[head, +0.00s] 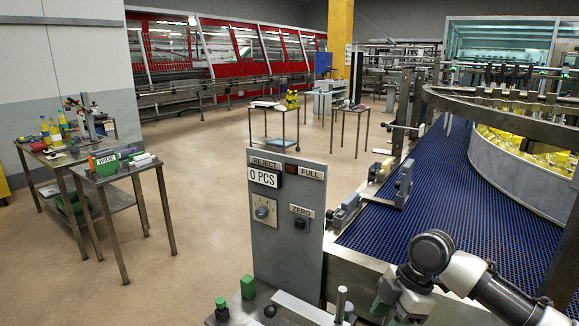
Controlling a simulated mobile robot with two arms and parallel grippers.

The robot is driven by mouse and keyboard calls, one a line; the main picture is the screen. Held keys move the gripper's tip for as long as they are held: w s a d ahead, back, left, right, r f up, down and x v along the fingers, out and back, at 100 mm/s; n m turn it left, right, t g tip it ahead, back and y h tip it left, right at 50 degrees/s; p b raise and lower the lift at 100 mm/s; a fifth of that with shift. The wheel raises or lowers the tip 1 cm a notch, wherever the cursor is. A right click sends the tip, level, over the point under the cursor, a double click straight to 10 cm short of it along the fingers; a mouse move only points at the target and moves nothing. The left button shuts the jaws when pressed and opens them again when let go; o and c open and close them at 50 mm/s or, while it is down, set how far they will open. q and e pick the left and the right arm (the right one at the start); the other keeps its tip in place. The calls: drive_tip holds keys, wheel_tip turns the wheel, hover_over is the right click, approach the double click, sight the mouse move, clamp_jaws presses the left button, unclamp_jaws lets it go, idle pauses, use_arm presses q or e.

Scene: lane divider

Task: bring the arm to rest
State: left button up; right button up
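My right arm (468,274) comes in from the lower right, over the front edge of the blue conveyor. Its dark joint (430,252) is bent, and the wrist end points down to the left, where my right gripper (386,303) is low by the metal bench top. The fingers are too small and covered to tell open from shut. A dark green patch shows beside them, and I cannot tell what it is. My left gripper is not in view.
A grey control panel (284,248) reading "0 PCS" stands left of the arm. Green blocks (247,287) and a metal post (341,301) are on the bench below. The blue conveyor (450,190) runs back on the right. Floor (200,200) is open to the left.

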drive_tip(key=s+a+f+m+t, duration=0.2)
drive_tip(key=s+a+f+m, duration=0.55)
drive_tip(key=s+f, duration=0.6)
drive_tip(key=s+d+f+m+t+h, duration=0.1)
drive_tip(key=s+d+m+h, duration=0.1)
drive_tip(key=s+d+m, duration=0.4)
drive_tip(key=s+d+f+m+t+h, duration=0.1)
drive_tip(key=s+d+m+h, duration=0.15)
drive_tip(key=s+m, duration=0.45)
wheel_tip(320, 180, down, 25)
drive_tip(key=s+n+g, duration=0.1)
drive_tip(key=s+n, duration=0.1)
drive_tip(key=n, duration=0.1)
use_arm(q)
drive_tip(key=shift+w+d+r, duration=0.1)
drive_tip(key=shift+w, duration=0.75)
use_arm(e)
drive_tip(key=s+d+f, duration=0.2)
drive_tip(key=s+f, duration=0.6)
drive_tip(key=s+d+f+g, duration=0.1)
drive_tip(key=s+f, duration=0.7)
drive_tip(key=f, duration=0.1)
drive_tip(key=shift+s+d+f, duration=0.15)
drive_tip(key=shift+s+d, duration=0.2)
